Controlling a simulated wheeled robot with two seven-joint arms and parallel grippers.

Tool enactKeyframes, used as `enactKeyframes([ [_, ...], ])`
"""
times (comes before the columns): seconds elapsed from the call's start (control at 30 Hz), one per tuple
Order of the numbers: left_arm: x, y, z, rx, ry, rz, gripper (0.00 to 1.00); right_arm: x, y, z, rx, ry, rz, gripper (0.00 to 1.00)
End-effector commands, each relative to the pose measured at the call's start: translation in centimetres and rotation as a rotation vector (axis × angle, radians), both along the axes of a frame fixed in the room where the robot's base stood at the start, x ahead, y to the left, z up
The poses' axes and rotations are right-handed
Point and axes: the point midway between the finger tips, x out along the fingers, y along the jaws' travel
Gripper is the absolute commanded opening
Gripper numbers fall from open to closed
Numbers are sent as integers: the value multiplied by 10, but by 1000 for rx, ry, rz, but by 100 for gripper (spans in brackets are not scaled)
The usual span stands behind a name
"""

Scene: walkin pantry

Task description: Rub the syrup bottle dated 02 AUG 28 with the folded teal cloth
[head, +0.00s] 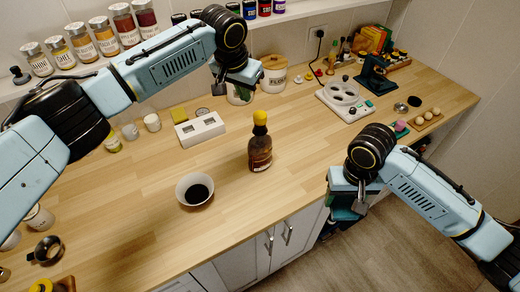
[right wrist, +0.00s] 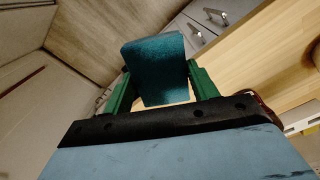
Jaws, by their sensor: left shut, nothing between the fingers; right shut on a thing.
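A brown syrup bottle with a yellow cap (head: 260,150) stands upright on the wooden counter. Its label faces partly away and no date can be read. My right gripper (head: 346,200) is to the right of the bottle, just off the counter's front edge. It is shut on the folded teal cloth (right wrist: 155,72), which stands out between the green fingers in the right wrist view. The cloth is apart from the bottle. My left gripper (head: 240,86) is shut and empty above the back of the counter, partly in front of a plant pot.
A white bowl of dark liquid (head: 195,189) sits left of the bottle. Behind are a white two-slot block (head: 200,129), a FLOUR canister (head: 274,74) and a white appliance (head: 344,98). The wooden counter (head: 310,150) right of the bottle is clear. Cabinet handles (head: 287,232) are below.

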Motion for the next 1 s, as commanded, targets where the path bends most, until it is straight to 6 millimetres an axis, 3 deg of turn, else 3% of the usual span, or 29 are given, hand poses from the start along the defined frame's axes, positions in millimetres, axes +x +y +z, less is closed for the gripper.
enactKeyframes([
  [0.2, 0, 0, -26, 1, -1, -1, 0, 0, 0, -29, 0, 0, 0, 40],
  [0.4, 0, 0, -39, 0, -1, -1, 0, 0, 0, -44, 0, 0, 0, 40],
  [1.0, 0, 0, -39, 0, -1, -1, 0, 0, 0, -44, 0, 0, 0, 40],
])
